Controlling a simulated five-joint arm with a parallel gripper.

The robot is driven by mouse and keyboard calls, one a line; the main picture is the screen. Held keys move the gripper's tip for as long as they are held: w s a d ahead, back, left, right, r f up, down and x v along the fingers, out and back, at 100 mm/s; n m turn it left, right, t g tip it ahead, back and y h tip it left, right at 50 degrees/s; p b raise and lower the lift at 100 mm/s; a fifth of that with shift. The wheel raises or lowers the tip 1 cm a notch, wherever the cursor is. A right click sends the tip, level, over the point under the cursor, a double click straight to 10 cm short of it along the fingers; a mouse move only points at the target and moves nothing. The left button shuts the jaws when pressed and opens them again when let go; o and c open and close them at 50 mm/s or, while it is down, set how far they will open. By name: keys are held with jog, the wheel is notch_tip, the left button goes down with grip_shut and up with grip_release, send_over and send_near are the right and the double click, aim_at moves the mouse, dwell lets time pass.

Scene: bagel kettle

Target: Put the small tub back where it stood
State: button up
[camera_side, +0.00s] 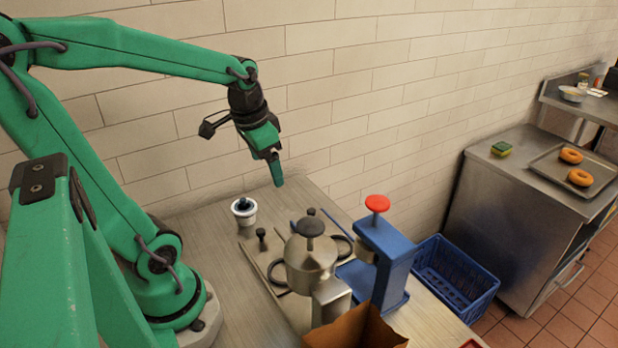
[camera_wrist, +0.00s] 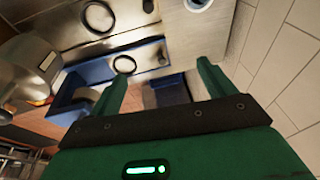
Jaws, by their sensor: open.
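The small tub (camera_side: 240,219), white with a dark blue top or contents, stands upright on the wooden counter (camera_side: 215,240) near the wall in the side view. It also shows cut off at the top edge of the wrist view, as a white round tub (camera_wrist: 197,4). My gripper (camera_side: 277,184) hangs above the counter, higher than the tub and to its right in the side view, apart from it. In the wrist view my gripper (camera_wrist: 165,64) has its two green fingers spread with nothing between them.
A metal plate (camera_side: 256,262) with black rings carries a steel kettle (camera_side: 311,262). A blue stand (camera_side: 392,262) with a red knob (camera_side: 377,203) stands beside it. A brown box (camera_side: 355,330) is in front. A blue crate (camera_side: 455,275) sits right; bagels (camera_side: 580,177) lie on a tray beyond.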

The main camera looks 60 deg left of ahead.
jog(key=s+d+r+t+h, duration=0.1)
jog(key=s+d+r+t, duration=0.2)
jog(key=d, duration=0.7)
jog(key=shift+s+r, duration=0.25)
jog(key=shift+r, duration=0.3)
jog(key=shift+d, duration=0.1)
dwell(0.3)
